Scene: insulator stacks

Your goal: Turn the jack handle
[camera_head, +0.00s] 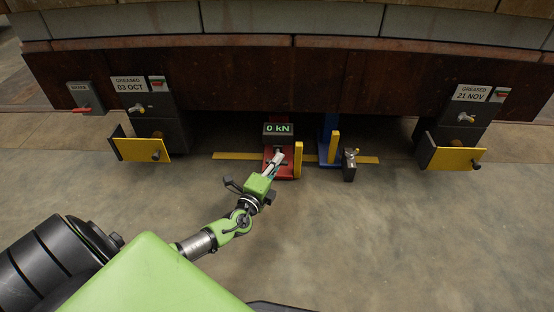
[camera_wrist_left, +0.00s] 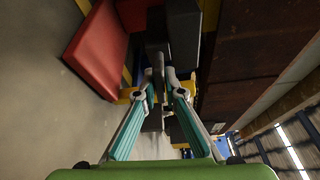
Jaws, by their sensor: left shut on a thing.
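The red jack (camera_head: 284,173) stands on the floor under the front of the dark brown beam, with a display reading "0 kN" (camera_head: 278,129) above it. My left gripper (camera_head: 279,157) reaches to the front of the jack, just below the display. In the left wrist view the gripper (camera_wrist_left: 160,88) is shut on a dark upright bar, the jack handle (camera_wrist_left: 158,66), held between the two fingertips. The red body (camera_wrist_left: 98,50) lies to the upper left there. In the head view the fingers mostly hide the handle. My right gripper is not in view.
A blue jack (camera_head: 325,140) with a yellow post stands right of the red one, and a small dark device (camera_head: 349,168) stands beside it. Dark supports with yellow plates (camera_head: 142,149) (camera_head: 457,160) stand at both sides. The floor in front is clear.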

